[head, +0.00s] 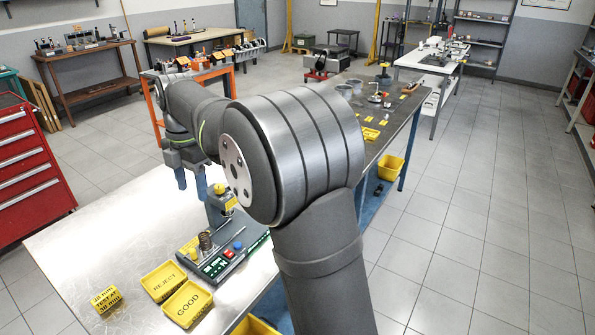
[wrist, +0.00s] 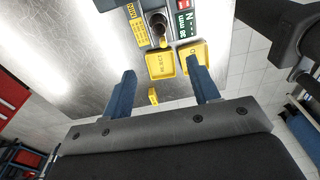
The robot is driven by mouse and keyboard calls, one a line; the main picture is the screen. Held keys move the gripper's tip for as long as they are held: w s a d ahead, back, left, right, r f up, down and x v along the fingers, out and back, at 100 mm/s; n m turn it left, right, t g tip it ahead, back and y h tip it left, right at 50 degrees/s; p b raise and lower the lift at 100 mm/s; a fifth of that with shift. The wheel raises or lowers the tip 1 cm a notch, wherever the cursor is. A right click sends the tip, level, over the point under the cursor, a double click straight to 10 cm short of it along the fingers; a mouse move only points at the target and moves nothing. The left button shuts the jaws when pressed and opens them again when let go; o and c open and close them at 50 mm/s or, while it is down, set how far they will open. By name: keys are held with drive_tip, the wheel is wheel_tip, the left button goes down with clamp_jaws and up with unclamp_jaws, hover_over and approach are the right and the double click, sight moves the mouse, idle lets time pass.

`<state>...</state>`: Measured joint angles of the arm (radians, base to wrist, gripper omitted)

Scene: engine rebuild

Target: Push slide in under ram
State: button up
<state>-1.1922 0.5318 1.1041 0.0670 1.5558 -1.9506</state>
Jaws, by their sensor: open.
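The tester is cut off at the top of the wrist view (wrist: 186,22). My gripper (head: 191,186) has its blue fingers apart and empty, above the bench behind the tester. Both fingers show in the wrist view (wrist: 165,74).
A yellow REJECT tray (head: 163,281) and GOOD tray (head: 187,304) lie in front of the tester. A yellow labelled block (head: 105,299) is at the left. The bench left of the tester is bare. My arm hides the area right of it.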

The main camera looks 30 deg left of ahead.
drive_tip(key=c, duration=0.3)
drive_tip(key=m+t, duration=0.1)
drive_tip(key=m, duration=0.4)
hover_over(192, 249)
wheel_tip(192, 249, down, 17)
drive_tip(key=shift+r, duration=0.1)
clamp_jaws()
